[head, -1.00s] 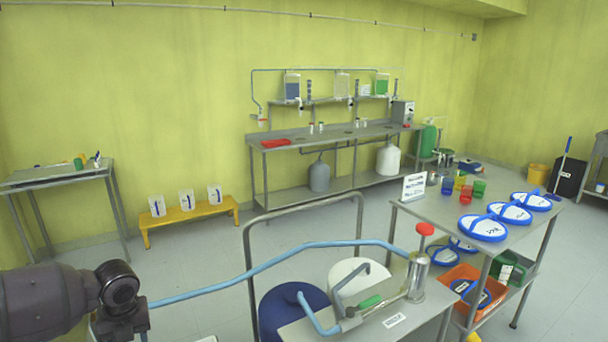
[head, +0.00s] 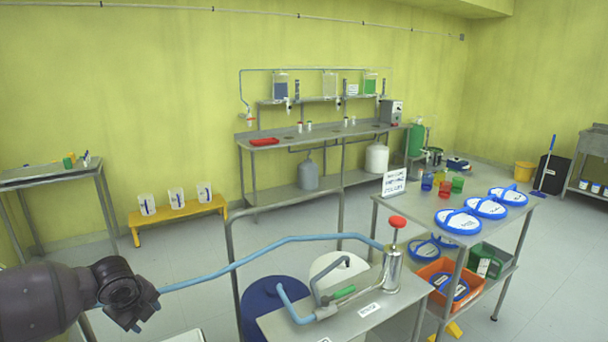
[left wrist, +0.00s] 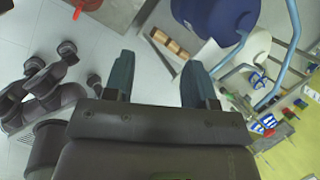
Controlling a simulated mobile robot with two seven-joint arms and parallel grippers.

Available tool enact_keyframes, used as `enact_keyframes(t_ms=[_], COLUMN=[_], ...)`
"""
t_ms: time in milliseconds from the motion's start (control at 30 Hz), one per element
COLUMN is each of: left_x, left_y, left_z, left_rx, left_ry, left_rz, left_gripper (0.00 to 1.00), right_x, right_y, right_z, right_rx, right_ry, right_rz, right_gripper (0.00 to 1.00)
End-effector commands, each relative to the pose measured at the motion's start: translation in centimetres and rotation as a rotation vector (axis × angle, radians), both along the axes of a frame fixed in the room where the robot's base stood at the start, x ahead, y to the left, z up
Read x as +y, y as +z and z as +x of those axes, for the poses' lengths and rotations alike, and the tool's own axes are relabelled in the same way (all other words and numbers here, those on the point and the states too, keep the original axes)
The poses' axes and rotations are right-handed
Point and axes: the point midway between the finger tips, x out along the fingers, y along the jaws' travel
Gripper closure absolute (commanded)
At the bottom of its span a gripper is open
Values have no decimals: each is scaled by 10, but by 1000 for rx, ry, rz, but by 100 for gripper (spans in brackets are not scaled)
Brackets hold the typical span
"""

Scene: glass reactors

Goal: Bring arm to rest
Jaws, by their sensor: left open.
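My left arm comes in at the lower left of the head view, with its dark gripper (head: 140,308) low in front. In the left wrist view the two fingers of this gripper (left wrist: 160,82) stand wide apart with nothing between them. In the head view a light blue hose (head: 260,253) runs from beside the gripper to a steel pump with a red knob (head: 392,262). The hose's near end is partly hidden by the gripper, and I cannot tell whether they touch. My right gripper does not show.
A small steel table (head: 340,322) with the pump stands right of my arm, near a blue drum (head: 262,310). A steel table (head: 400,206) with blue-rimmed lids stands further right. A yellow bench (head: 178,216) is behind. Floor between is clear.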

Motion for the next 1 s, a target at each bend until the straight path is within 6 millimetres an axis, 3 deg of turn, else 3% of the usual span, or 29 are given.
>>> enact_keyframes(t_ms=[100, 233, 400, 500, 733, 1000], left_x=[-39, -86, -148, -172, -187, -163], left_y=[11, 7, -12, -26, -64, -132], left_z=[22, 30, 18, 3, -41, -109], left_rx=[-167, -308, -418, -447, -483, -541], left_ry=[101, 213, 375, 478, 713, 995], left_rz=[-148, -371, -741, -944, -1270, -1393], left_gripper=[49, 49, 49, 49, 49, 49], right_x=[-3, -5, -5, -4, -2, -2], right_y=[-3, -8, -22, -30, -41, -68], right_z=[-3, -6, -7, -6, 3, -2], right_rx=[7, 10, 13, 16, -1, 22], right_ry=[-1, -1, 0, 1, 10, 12], right_rz=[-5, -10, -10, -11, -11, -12], right_gripper=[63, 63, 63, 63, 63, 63])
